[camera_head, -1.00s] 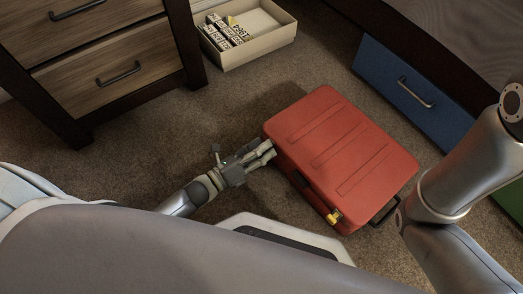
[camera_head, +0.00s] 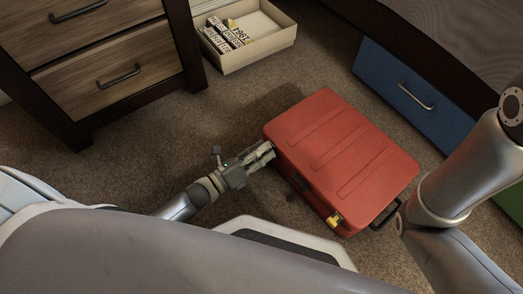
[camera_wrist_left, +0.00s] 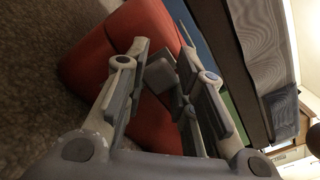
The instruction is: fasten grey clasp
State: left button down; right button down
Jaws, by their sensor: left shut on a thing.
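A red case (camera_head: 345,155) lies flat on the carpet and its lid looks down. My left gripper (camera_head: 265,152) is at the case's left front edge, shut on the grey clasp. The grey clasp (camera_wrist_left: 161,75) shows between the fingers (camera_wrist_left: 163,82) in the left wrist view, against the red side of the case (camera_wrist_left: 90,60). In the head view the fingers hide this clasp. A yellow clasp (camera_head: 335,221) is on the same front side, near the right end.
A wooden drawer unit (camera_head: 110,75) stands at upper left. A cream box (camera_head: 262,55) with small lettered blocks stands behind the case. A blue drawer (camera_head: 405,88) is at upper right. Carpet left of the case is clear.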

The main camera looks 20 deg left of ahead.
pick_arm(q)
notch_tip(320, 180, down, 2)
jog(key=shift+f+b, duration=0.1)
jog(key=shift+b, duration=0.35)
jog(key=c, duration=1.2)
grip_release()
jog(key=v, duration=1.2)
